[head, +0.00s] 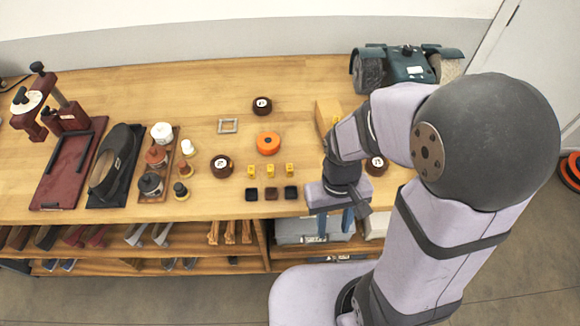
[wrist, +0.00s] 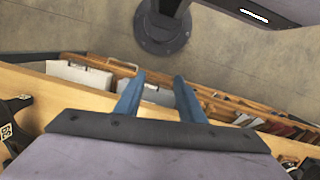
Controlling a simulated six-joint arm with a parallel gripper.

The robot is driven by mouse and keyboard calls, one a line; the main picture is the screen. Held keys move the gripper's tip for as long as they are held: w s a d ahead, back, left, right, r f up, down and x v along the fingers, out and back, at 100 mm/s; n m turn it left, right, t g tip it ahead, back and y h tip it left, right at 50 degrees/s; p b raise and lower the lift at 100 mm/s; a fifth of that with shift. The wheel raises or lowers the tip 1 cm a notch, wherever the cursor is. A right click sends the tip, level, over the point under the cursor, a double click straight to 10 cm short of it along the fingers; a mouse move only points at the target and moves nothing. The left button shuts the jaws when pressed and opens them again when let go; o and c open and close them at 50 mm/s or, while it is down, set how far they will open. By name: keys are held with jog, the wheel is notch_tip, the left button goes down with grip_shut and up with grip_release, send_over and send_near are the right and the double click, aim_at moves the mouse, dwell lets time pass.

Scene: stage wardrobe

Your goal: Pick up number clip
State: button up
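Several small yellow pieces stand in a row near the table's front edge in the head view; they look like the number clips, such as the middle yellow clip (head: 270,170), but their markings are too small to read. A row of small dark square blocks (head: 271,194) lies just in front of them. My gripper (head: 335,222) is right of both rows, by the front edge of the table, with its blue fingers pointing down. In the wrist view my gripper (wrist: 160,80) shows its two fingers apart with nothing between them. No yellow clip shows in the wrist view.
Brown round pots (head: 222,166), an orange disc (head: 268,143) and a grey square frame (head: 228,126) lie around the clips. A shoe (head: 112,163) and a bottle tray (head: 150,196) are left. Shelves below hold shoes and boxes.

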jog(key=shift+n, duration=0.5)
jog(key=w+a+f, duration=0.1)
jog(key=w+a, duration=0.1)
jog(key=w, duration=0.2)
jog(key=w+a+f, duration=0.2)
jog(key=w, duration=0.2)
jog(key=w+a+f, duration=0.1)
jog(key=w+a, duration=0.2)
jog(key=w, duration=0.2)
jog(key=shift+f+b, duration=0.15)
jog(key=shift+b, duration=0.15)
notch_tip(320, 180, up, 4)
jog(key=m+t, duration=0.2)
send_over(289, 167)
jog(key=shift+a, duration=0.15)
jog(key=shift+s+m, duration=0.3)
jog(key=shift+m, duration=0.1)
jog(key=shift+w+d+f+p, duration=0.15)
jog(key=shift+f+p, duration=0.75)
jog(key=shift+f, duration=0.9)
jog(key=shift+w+d+f+p, duration=0.15)
jog(key=shift+f+p, duration=0.75)
jog(key=shift+f, duration=0.85)
jog(key=shift+a, duration=0.1)
grip_shut()
